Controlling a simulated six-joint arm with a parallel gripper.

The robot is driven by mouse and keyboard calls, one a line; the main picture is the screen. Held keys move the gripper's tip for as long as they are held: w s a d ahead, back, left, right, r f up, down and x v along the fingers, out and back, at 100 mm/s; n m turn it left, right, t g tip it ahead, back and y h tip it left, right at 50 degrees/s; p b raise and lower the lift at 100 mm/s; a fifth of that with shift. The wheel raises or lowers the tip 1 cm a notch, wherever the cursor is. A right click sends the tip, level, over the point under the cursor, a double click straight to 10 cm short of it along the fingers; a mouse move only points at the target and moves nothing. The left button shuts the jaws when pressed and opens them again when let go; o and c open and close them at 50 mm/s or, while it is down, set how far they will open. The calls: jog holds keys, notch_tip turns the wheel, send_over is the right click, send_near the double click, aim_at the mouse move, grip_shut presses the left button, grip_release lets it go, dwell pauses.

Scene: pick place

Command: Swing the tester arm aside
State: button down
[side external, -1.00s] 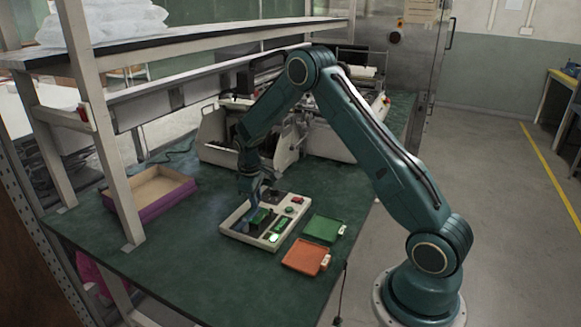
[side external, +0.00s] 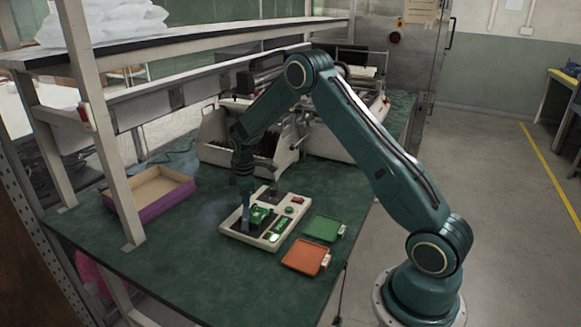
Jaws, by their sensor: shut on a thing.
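The tester is a pale box (side external: 262,243) with dark panels, lying flat on the green bench top. A green circuit board (side external: 261,216) lies on its dark left part. A second green patch with a bright light (side external: 279,229) shows nearer its front right. My gripper (side external: 246,226) points down over the tester's left side, left of the board. It is shut on the tester arm, which is small and mostly hidden by the fingers, so its exact shape and angle cannot be told.
A green tray (side external: 322,228) and an orange tray (side external: 304,257) lie right of the tester. A purple-sided open box (side external: 163,207) stands at the left by the shelf post (side external: 105,170). Pale machines (side external: 225,145) stand behind. The bench between box and tester is clear.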

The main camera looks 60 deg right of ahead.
jog(key=w+n, duration=0.1)
jog(key=n, duration=0.1)
jog(key=a+n, duration=0.1)
jog(key=shift+w+a+n+t+y, duration=0.15)
jog(key=shift+w+n+t+y, duration=0.15)
jog(key=shift+w+n, duration=0.1)
jog(key=n, duration=0.1)
jog(key=a+n, duration=0.1)
jog(key=shift+w+a+n, duration=0.15)
jog(key=shift+w+n, duration=0.2)
jog(key=shift+n, duration=0.05)
jog(key=n, duration=0.1)
jog(key=a+n+y, duration=0.1)
jog(key=shift+w+a+n, duration=0.1)
jog(key=shift+w+n, duration=0.2)
jog(key=shift+w+a+n, duration=0.1)
jog(key=shift+a+n, duration=0.65)
jog(key=shift+n, duration=0.65)
jog(key=c, duration=1.3)
grip_release()
jog(key=shift+o, duration=0.2)
